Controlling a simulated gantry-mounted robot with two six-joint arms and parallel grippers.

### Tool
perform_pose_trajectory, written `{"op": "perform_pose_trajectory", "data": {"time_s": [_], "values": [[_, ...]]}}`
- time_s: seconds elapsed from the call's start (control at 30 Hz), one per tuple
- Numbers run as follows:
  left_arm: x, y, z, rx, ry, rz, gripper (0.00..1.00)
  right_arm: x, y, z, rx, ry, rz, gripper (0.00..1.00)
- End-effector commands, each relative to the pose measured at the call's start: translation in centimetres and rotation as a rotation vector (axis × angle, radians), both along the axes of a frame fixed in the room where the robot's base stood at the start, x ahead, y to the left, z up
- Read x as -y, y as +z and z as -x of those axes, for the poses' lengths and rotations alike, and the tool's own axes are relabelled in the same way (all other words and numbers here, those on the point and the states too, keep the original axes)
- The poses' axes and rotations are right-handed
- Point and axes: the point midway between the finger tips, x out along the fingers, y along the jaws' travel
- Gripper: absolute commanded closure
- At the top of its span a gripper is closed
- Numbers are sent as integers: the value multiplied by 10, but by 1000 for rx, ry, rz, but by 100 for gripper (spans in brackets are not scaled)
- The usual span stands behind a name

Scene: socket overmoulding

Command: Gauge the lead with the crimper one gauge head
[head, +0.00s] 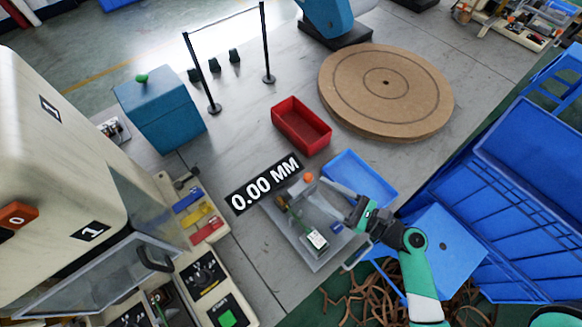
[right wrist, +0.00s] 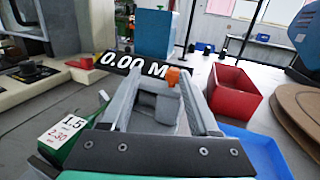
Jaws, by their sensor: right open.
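The gauge's black readout (head: 265,183) reads 0.00 MM over a grey tray-like base (head: 317,262). An orange part (head: 308,177) stands at the base's far end; it also shows in the right wrist view (right wrist: 173,77), just beyond my fingers. A green block with a white label (head: 316,240) stands on the base; its label (right wrist: 62,131) reads 1.5 and 2.30. I cannot make out the lead for certain. My left gripper is not in view.
A red bin (head: 302,127) and a blue tray (head: 370,178) lie beyond and right of the gauge. A round brown board (head: 386,90) is farther back. A large machine (head: 65,150) fills the left. Tangled brown strands (head: 385,290) lie below my right arm.

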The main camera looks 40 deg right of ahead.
Motion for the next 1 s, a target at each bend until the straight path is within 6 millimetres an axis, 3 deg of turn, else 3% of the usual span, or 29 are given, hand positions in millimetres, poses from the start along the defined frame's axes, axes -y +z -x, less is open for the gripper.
{"op": "perform_pose_trajectory", "data": {"time_s": [0.1,0.37,0.53,0.6,0.8,1.0], "values": [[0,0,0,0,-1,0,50,13,-15,16,-36,-72,-31,38],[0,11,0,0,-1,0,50,15,-9,8,-31,-71,-26,38],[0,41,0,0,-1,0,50,10,-3,-16,-35,-63,-25,38],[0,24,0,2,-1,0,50,7,-15,-34,-31,-61,-19,38],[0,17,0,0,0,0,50,0,-14,-76,-30,-65,-21,38],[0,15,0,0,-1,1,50,-2,-13,-97,-32,-69,-23,38]]}}
